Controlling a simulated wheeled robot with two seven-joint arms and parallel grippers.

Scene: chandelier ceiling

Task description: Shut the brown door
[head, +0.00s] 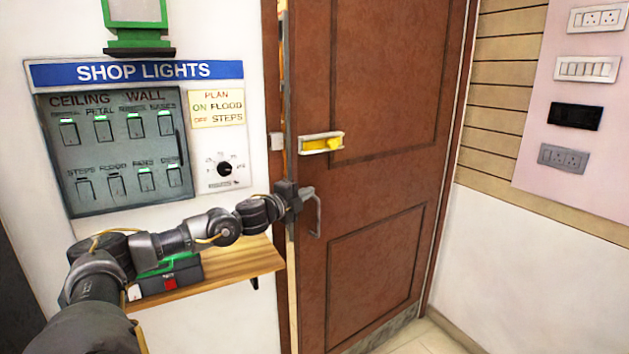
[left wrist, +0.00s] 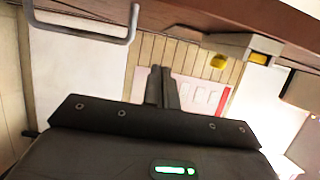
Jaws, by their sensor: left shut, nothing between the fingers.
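The brown door (head: 380,120) stands slightly ajar in the head view, with a narrow pale gap along its left edge. A grey metal pull handle (head: 317,214) sits on its face, and a yellow latch (head: 322,144) is above it. My left gripper (head: 296,196) is shut and empty at the door's left edge, just left of the handle. In the left wrist view, its closed fingers (left wrist: 161,86) show with the brown door face (left wrist: 210,18), handle (left wrist: 92,35) and yellow latch (left wrist: 259,58) above them. I cannot tell whether the fingers touch the door. My right gripper is out of view.
A wooden shelf (head: 225,267) with a dark box (head: 172,276) lies beneath my left arm. A switch panel (head: 120,150) is on the left wall. The right wall carries sockets and switches on a pink board (head: 535,120). Pale floor (head: 425,338) is visible beside the door.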

